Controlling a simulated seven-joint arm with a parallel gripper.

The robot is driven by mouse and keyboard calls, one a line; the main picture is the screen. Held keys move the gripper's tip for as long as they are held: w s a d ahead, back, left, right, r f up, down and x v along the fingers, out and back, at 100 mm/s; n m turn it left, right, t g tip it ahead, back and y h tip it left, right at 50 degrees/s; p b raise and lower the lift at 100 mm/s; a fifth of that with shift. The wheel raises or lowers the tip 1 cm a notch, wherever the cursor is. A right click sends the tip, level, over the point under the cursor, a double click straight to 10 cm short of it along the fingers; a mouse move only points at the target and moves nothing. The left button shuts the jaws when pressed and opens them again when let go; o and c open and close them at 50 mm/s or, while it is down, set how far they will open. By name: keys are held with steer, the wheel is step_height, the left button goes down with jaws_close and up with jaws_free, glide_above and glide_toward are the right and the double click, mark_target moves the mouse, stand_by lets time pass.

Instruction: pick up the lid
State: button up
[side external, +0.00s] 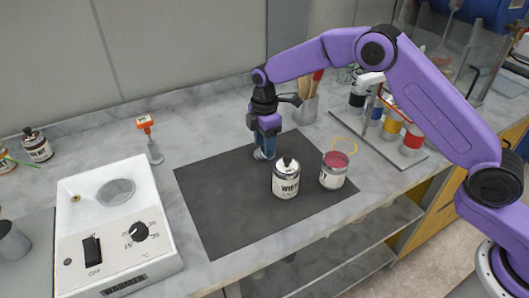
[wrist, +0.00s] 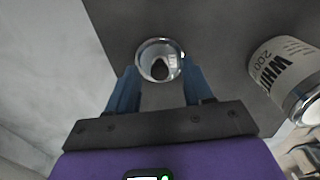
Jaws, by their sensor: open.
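A round, shiny metal lid with a dark knob (wrist: 160,62) shows in the wrist view between the tips of my gripper's two blue fingers. My gripper (side external: 264,154) points down over the dark mat (side external: 230,215) in the side view, behind and left of the white can. It is open, with one finger on each side of the lid; I cannot tell whether either touches it. In the side view the fingers mostly hide the lid. An open can with red inside (side external: 333,173) stands on the mat, right of the white can.
The white-labelled can (side external: 286,182), topped with a dark knob, stands close to my gripper and at the right of the wrist view (wrist: 283,72). A white machine with a dial (side external: 115,235) is at left. A brush pot (side external: 305,110) and paint rack (side external: 385,128) are behind.

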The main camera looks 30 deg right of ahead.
jaws_close()
stand_by(0.3)
steer(key=shift+r, duration=0.45)
step_height(320, 180, up, 2)
steer(key=shift+r, duration=0.1)
steer(key=s+d+r+n, duration=0.5)
steer(key=s+r+n, duration=0.1)
steer(key=s, duration=0.2)
steer(key=s+d+r+n, duration=0.5)
steer(key=s+n, duration=0.2)
steer(key=s, duration=0.2)
steer(key=shift+s+r+n, duration=0.25)
steer(key=shift+r+n, duration=0.05)
steer(key=shift+r, duration=0.05)
